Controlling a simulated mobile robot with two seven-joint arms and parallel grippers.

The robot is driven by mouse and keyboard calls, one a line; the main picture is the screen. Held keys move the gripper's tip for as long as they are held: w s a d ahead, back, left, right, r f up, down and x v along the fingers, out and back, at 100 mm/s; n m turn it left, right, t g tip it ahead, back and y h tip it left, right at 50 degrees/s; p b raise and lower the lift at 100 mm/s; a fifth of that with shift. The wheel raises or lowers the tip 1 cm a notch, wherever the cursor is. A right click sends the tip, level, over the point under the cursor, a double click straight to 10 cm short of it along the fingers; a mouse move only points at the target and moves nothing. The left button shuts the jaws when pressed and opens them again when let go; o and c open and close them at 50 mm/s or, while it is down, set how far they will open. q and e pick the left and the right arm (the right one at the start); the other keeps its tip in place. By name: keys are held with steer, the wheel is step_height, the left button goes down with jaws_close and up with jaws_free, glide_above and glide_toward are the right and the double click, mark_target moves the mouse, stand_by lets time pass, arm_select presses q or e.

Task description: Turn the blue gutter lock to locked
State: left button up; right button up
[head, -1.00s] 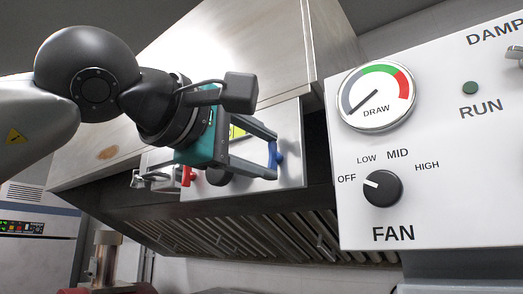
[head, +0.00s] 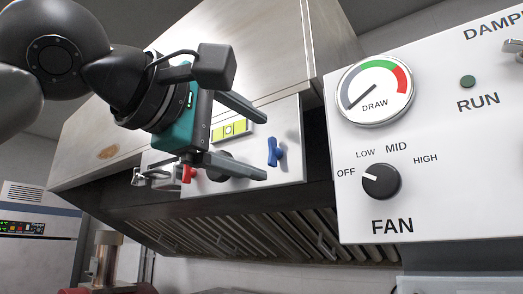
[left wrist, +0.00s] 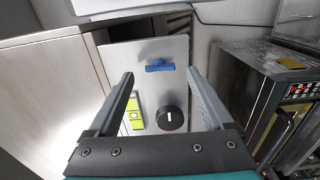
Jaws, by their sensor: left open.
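In the left wrist view the blue lock (left wrist: 159,67) lies across the picture, beyond and between the fingertips. My left gripper (head: 262,147) is open and empty, just left of the lock, with its fingers pointing at it. A gap shows between fingers and lock. Both fingers also show in the left wrist view (left wrist: 160,78). My right gripper is not in view.
Near the lock on the panel are a yellow level (head: 232,129), a black knob (left wrist: 169,118) and a red handle (head: 188,174), partly hidden by my gripper. A white control box with a fan knob (head: 381,181) stands at the right. Hood filters (head: 250,232) lie below.

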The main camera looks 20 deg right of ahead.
arm_select(q)
steer(key=b+v, duration=0.2)
steer(key=v, duration=1)
steer(key=shift+s+a+b, duration=0.3)
steer(key=shift+w, duration=0.1)
